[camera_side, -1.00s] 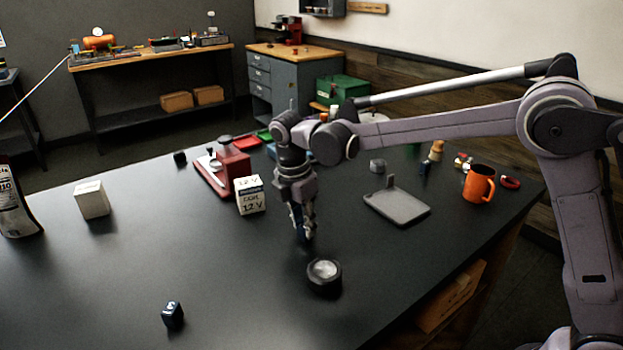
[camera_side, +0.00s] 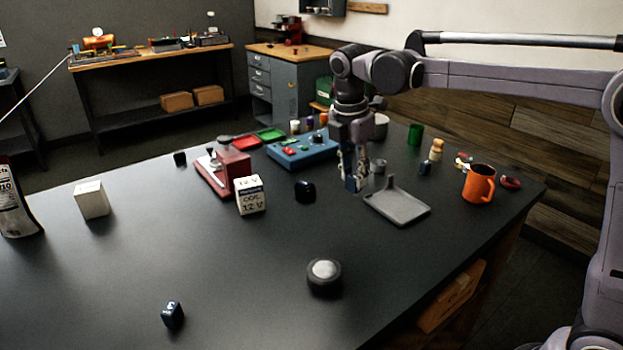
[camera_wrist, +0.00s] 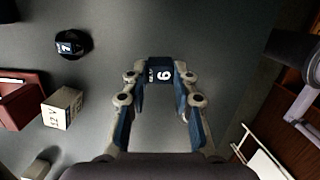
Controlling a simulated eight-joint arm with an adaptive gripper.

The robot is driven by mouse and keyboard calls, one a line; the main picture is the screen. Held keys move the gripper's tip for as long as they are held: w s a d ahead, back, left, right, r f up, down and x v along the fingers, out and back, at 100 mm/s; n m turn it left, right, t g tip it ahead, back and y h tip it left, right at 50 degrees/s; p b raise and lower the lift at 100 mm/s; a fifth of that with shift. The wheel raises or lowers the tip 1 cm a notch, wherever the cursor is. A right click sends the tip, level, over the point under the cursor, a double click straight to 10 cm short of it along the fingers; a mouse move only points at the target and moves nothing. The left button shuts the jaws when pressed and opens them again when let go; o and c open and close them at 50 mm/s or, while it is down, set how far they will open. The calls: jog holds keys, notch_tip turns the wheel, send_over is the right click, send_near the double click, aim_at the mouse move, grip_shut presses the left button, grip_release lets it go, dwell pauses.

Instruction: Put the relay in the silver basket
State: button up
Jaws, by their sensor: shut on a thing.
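My gripper (camera_side: 356,182) is shut on a small dark blue block, which I take for the relay (camera_wrist: 160,74). In the wrist view it lies between the fingertips and shows a white 6 and tiny lettering. In the side view the gripper holds it beside the left back edge of the grey tray (camera_side: 404,210); I cannot tell the exact height. A small grey metal cup (camera_side: 378,165), which may be the silver basket, stands just right of the fingers and is partly hidden. A dark round object with a black rim and pale silver top (camera_side: 324,270) stands at the front.
A white 12 V box (camera_side: 249,196) stands beside a red device (camera_side: 225,170). A dark rounded object (camera_side: 305,191) lies near them. An orange mug (camera_side: 478,184) is at the right.

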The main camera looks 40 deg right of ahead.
jog(key=shift+s+d+r, duration=0.1)
jog(key=shift+d+r, duration=0.15)
jog(key=shift+d, duration=0.1)
